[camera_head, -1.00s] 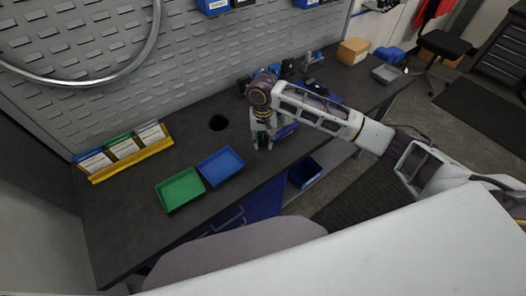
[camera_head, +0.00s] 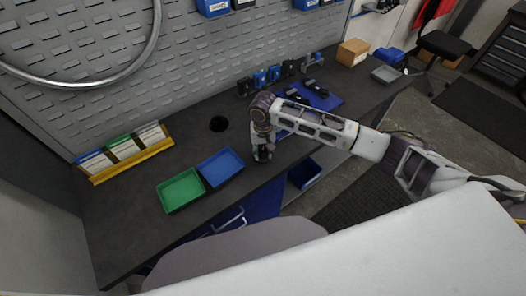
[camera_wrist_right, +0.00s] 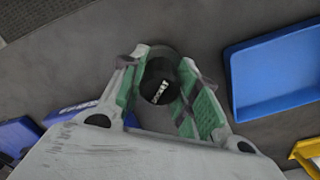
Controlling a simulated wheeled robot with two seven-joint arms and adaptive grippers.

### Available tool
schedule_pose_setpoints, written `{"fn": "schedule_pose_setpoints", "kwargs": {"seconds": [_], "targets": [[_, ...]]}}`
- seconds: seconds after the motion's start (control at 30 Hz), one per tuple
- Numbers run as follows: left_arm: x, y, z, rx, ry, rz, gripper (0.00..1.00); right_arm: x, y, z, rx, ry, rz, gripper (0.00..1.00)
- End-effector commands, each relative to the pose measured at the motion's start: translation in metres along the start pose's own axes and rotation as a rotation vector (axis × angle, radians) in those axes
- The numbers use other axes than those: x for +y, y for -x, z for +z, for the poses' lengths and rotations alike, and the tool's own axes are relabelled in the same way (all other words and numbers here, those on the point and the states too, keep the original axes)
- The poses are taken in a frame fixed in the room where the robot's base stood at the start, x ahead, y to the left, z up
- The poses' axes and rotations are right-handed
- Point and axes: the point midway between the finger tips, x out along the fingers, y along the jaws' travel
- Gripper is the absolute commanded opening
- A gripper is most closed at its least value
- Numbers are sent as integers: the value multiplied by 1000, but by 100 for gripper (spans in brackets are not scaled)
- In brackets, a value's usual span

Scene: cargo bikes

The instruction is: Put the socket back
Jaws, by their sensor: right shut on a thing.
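My right gripper (camera_head: 263,153) points down over the dark workbench (camera_head: 225,205), just right of the blue tray. In the wrist view my right gripper (camera_wrist_right: 166,92) is shut on a black round socket (camera_wrist_right: 157,80) with white marking on it. The socket sits upright between the green finger pads. I cannot tell whether it touches the bench. A blue item with white lettering (camera_wrist_right: 78,108) lies left of the gripper in the wrist view. In the head view my arm partly covers that area. My left gripper is not in view.
A blue tray (camera_head: 241,164) and a green tray (camera_head: 168,203) stand left of the gripper. A yellow rack (camera_head: 101,178) is at the far left. Small blue and black holders (camera_head: 260,79) line the back. A blue mat (camera_head: 331,101) with dark tools lies behind the arm.

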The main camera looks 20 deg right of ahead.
Motion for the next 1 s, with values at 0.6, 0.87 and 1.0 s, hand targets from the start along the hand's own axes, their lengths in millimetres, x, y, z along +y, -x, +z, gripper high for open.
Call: {"fn": "schedule_pose_setpoints", "kwargs": {"seconds": [0.6,0.87,1.0], "targets": [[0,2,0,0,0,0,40,0,-9,0,1,1,0,40],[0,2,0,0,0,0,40,0,-9,0,1,0,0,53],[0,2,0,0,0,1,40,0,-9,0,1,0,0,53]]}}
